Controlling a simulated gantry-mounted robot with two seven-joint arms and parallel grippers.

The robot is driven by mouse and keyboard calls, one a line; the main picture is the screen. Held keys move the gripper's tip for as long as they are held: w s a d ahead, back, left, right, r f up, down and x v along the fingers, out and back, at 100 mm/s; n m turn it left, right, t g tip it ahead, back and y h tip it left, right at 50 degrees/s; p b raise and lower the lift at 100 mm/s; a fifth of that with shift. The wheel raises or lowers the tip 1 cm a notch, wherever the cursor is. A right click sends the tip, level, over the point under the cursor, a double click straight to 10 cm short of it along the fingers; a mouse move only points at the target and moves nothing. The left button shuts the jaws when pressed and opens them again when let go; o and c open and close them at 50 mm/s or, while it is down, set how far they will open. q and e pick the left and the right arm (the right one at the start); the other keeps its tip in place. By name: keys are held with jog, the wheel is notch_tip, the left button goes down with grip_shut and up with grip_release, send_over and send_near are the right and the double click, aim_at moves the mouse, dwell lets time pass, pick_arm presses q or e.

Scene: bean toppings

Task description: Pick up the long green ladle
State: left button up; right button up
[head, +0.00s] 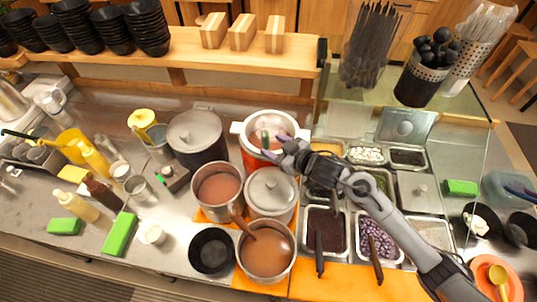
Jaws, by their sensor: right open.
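A green piece that looks like part of the long green ladle (265,138) shows at the white-rimmed red pot (249,155) in the middle of the counter. The rest of it is hidden or too small to make out. My right gripper (274,144) comes in from the lower right and is open over this pot. Its fingers point left, close to the green piece. I cannot tell whether they touch it or lie around it. My left gripper is not in view.
A lidded grey pot (196,133) stands left of the red pot. A brown-filled pot (218,188), a lidded silver pot (271,190) and another brown-filled pot with a ladle (265,253) stand in front. Topping trays (327,232) lie under my right arm. A wooden shelf (200,50) runs behind.

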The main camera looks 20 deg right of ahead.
aim_at(269, 144)
jog(key=shift+x, duration=2.65)
grip_shut()
